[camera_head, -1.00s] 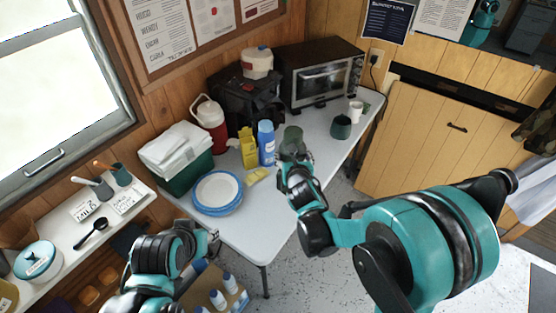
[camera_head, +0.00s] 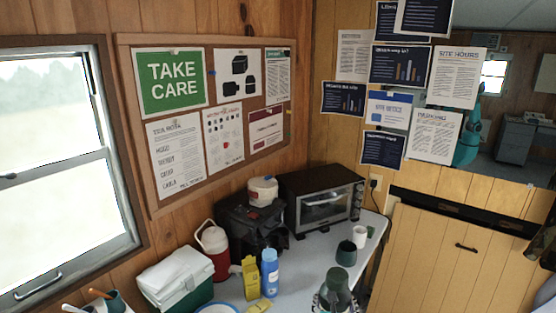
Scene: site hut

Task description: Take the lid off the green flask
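The green flask (camera_head: 338,279) shows at the bottom edge, right of the middle, with its rounded dark green top upward. My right gripper (camera_head: 337,303) is around it low down, with finger parts on both sides, and looks shut on it. The flask's lower part is cut off by the picture edge. A dark green cup-like piece (camera_head: 346,254) stands on the table just behind the flask; I cannot tell if it belongs to the flask. My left gripper is out of view.
On the white table (camera_head: 310,260) stand a blue bottle (camera_head: 269,275), a yellow carton (camera_head: 250,277), a red and white jug (camera_head: 214,248), a cool box (camera_head: 178,280), a toaster oven (camera_head: 322,198) and a white cup (camera_head: 360,236). The window and wall are left.

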